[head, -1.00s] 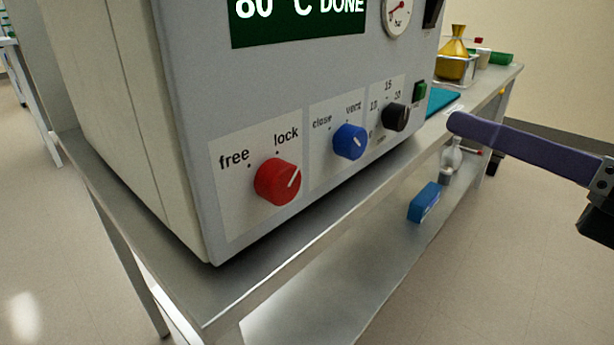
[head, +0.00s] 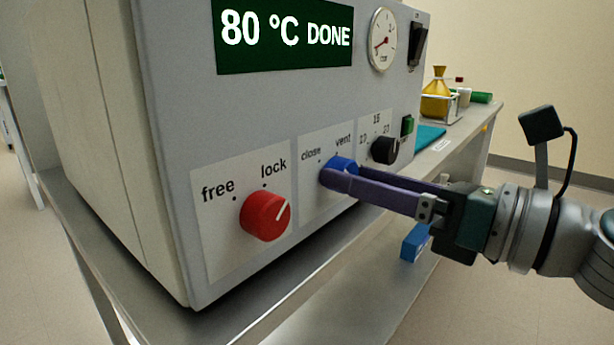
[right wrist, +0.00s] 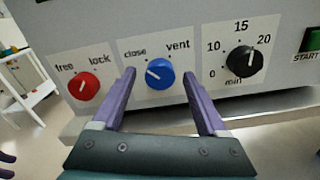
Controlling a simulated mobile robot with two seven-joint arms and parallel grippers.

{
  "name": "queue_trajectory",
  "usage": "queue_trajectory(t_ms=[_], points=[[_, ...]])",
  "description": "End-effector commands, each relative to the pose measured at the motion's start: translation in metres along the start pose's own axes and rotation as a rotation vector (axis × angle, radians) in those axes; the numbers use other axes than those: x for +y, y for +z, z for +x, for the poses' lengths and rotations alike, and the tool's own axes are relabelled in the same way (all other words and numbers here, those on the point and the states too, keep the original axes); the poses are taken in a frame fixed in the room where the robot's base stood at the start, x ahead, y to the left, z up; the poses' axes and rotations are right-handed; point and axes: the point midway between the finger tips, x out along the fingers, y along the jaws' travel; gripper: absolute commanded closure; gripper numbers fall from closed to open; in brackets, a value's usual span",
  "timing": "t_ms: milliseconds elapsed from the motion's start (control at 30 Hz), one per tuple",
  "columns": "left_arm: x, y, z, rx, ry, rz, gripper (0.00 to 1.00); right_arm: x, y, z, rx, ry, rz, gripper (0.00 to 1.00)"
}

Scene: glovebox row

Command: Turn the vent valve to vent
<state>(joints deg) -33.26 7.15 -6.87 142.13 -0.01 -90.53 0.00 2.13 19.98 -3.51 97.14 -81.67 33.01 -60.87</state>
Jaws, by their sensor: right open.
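The blue vent valve knob (head: 342,164) is on the front panel under the labels "close" and "vent". It also shows in the right wrist view (right wrist: 160,74), where its white mark points up-left, toward "close". My right gripper (right wrist: 162,88) is open, with its purple fingers on either side of the blue knob and nothing gripped. In the head view the right gripper (head: 340,174) reaches in from the right, and a finger hides the knob's lower part. I cannot tell whether the fingers touch it. A small dark purple shape at the wrist view's lower left edge may be my left gripper.
A red knob (head: 265,215) left of the valve points toward "lock". A black timer knob (head: 385,150) and a green start button (head: 407,125) are close on the right. The display (head: 283,36) reads 80 °C DONE. A blue box (head: 414,243) is on the lower shelf.

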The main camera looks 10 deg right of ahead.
Motion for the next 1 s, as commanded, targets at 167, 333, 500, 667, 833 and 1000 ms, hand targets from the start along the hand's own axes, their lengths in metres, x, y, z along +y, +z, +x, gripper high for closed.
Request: queue_trajectory(t_ms=[167, 333, 500, 667, 833, 1000], points=[[-0.0002, 0.0001, 0.0000, 0.000, -0.001, 0.001, 0.50, 0.0000, -0.0002, 0.0003, 0.000, 0.000, 0.000, 0.24], [-0.0001, 0.0001, 0.0001, 0.000, 0.000, 0.001, 0.50, 0.0000, -0.0002, 0.0001, 0.000, 0.000, 0.000, 0.40], [0.0000, 0.0001, 0.0001, 0.000, 0.000, 0.000, 0.50, 0.0000, -0.0002, 0.0000, 0.000, 0.000, 0.000, 0.59], [0.0009, -0.0001, 0.0001, 0.000, 0.002, -0.003, 0.50, 0.0000, -0.0002, -0.0001, 0.000, 0.000, 0.000, 0.77], [0.0022, -0.0004, 0.0001, 0.001, 0.006, -0.008, 0.50, 0.0000, -0.0002, -0.0001, 0.000, 0.000, 0.000, 0.96], [0.0025, -0.0005, 0.0001, 0.001, 0.007, -0.009, 0.50, 0.0000, -0.0002, -0.0001, 0.000, 0.000, 0.000, 1.00]])
